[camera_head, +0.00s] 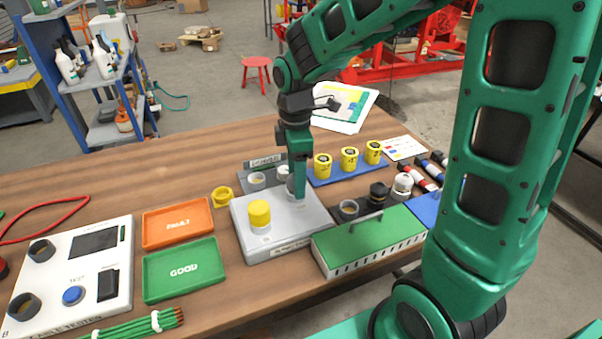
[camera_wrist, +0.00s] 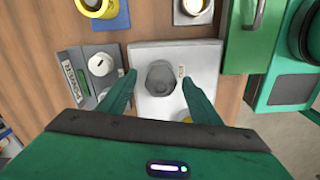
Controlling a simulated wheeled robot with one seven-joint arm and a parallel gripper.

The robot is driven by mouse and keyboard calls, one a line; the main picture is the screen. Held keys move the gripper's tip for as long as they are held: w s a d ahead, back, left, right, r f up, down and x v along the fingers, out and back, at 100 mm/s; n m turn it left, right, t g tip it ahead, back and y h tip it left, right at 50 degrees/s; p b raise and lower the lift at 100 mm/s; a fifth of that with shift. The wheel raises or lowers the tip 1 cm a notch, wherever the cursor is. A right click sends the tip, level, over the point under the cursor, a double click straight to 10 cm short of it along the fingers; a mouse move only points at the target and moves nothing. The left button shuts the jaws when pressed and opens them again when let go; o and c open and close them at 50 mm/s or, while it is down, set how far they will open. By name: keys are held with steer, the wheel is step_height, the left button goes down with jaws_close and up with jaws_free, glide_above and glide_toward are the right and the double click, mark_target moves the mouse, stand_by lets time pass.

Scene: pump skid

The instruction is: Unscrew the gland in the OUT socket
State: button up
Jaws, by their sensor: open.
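A light grey box (camera_head: 272,245) stands on the workbench, and its pale top (camera_wrist: 147,113) fills the middle of the wrist view. A grey round gland (camera_wrist: 160,78) stands up from this top. A small label beside it is too small to read, so I cannot confirm which socket is OUT. In the head view my fingers mostly hide this gland. A yellow-capped gland (camera_head: 260,214) stands on the box's front left. My gripper (camera_wrist: 159,80) points down over the box, open, with one finger on each side of the grey gland. Contact is not visible.
A green slotted box (camera_head: 370,239) stands close right of the grey box. Green (camera_head: 183,270) and orange (camera_head: 177,223) trays lie left. Yellow cups (camera_head: 349,159) stand on a blue mat behind. A grey holder (camera_wrist: 103,65) with round parts sits nearby.

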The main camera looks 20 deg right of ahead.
steer(key=c, duration=1.1)
steer(key=n, duration=0.4)
steer(key=shift+n, duration=0.3)
steer(key=n, duration=0.4)
steer(key=shift+n, duration=0.3)
steer(key=o, duration=1.1)
steer(key=m, duration=0.4)
steer(key=shift+m, duration=0.4)
steer(key=m, duration=0.4)
